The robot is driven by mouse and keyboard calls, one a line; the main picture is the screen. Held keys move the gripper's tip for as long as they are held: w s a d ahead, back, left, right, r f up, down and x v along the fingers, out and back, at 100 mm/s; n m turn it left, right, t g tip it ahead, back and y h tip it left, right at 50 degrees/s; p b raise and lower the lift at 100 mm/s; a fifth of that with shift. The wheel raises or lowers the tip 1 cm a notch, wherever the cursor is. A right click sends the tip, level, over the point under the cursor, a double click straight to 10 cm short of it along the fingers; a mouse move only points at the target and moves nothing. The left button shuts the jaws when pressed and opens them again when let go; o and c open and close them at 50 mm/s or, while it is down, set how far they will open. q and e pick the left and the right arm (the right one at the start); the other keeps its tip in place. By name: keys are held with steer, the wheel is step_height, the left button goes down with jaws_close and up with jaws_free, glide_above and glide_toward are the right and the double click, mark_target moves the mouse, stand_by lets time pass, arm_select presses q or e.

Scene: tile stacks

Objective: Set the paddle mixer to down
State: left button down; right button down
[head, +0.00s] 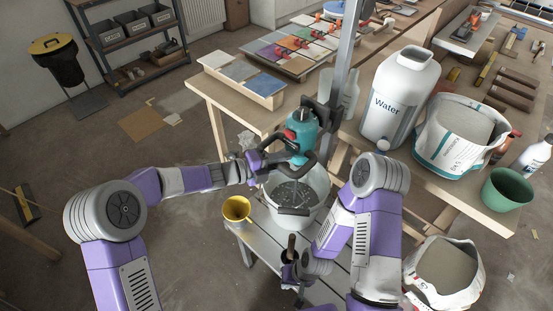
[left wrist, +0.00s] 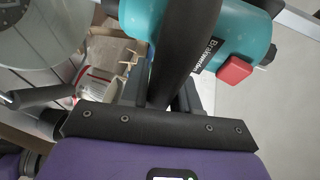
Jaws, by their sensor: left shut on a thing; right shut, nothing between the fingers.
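The paddle mixer (head: 301,126) is teal with a dark handle frame. It stands upright over a white bucket (head: 318,207), and its lower end goes down into the bucket. My left gripper (head: 271,160) is shut on the left side of the mixer's handle. In the left wrist view the dark handle bar (left wrist: 181,50) runs up from my gripper, beside the teal body (left wrist: 232,28) with a red button (left wrist: 236,70). My right gripper (head: 291,252) is shut and empty, low in front of the bucket. The paddle end is not clearly seen.
A metal post (head: 347,55) rises just behind the mixer. A yellow cup (head: 236,209) stands left of the bucket on the slatted bench (head: 262,232).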

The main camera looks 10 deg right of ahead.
arm_select(q)
steer(key=shift+f, duration=0.45)
steer(key=c, duration=0.9)
jaws_free()
steer(key=shift+r, duration=0.1)
steer(key=shift+a+r, duration=0.15)
steer(key=shift+a, duration=0.15)
steer(key=p+v, duration=0.1)
steer(key=v, duration=0.6)
steer(key=shift+p, duration=0.3)
